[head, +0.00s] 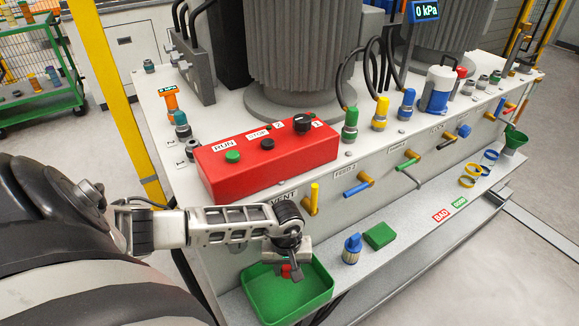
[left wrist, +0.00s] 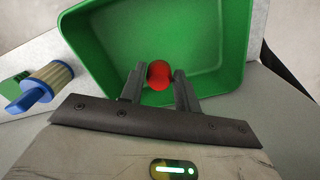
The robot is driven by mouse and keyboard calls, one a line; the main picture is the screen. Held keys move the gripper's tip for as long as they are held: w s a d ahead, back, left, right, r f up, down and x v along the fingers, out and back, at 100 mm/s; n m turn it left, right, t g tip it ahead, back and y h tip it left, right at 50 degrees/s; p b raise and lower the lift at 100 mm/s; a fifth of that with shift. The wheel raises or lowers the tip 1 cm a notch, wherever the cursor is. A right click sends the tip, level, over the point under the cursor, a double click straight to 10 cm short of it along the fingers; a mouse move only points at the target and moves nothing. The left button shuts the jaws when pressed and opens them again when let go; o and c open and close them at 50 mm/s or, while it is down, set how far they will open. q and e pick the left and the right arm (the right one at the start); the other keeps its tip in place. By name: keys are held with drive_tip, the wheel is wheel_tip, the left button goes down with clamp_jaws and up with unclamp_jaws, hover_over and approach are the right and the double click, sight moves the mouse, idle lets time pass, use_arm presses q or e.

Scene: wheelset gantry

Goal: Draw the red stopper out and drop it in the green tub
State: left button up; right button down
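The red stopper (head: 286,271) is between the fingertips of my left gripper (head: 291,268), which is shut on it. The stopper also shows as a round red end in the left wrist view (left wrist: 159,75), with a finger on each side. The green tub (head: 287,309) is an open tray at the front of the bench. It fills much of the left wrist view (left wrist: 225,62). My left gripper is over the tub's upper part, and the tub's visible floor is empty. My right gripper is not in view.
A blue-capped filter (head: 351,250) and a green block (head: 380,235) stand on the shelf right of the tub. A red control box (head: 265,160) sits on the bench above. Several valve handles, one yellow (head: 314,198), stick out of the front panel.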

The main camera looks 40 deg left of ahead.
use_arm(q)
drive_tip(key=o, duration=0.3)
wheel_tip(320, 180, up, 16)
drive_tip(key=shift+p, duration=0.5)
idle(0.3)
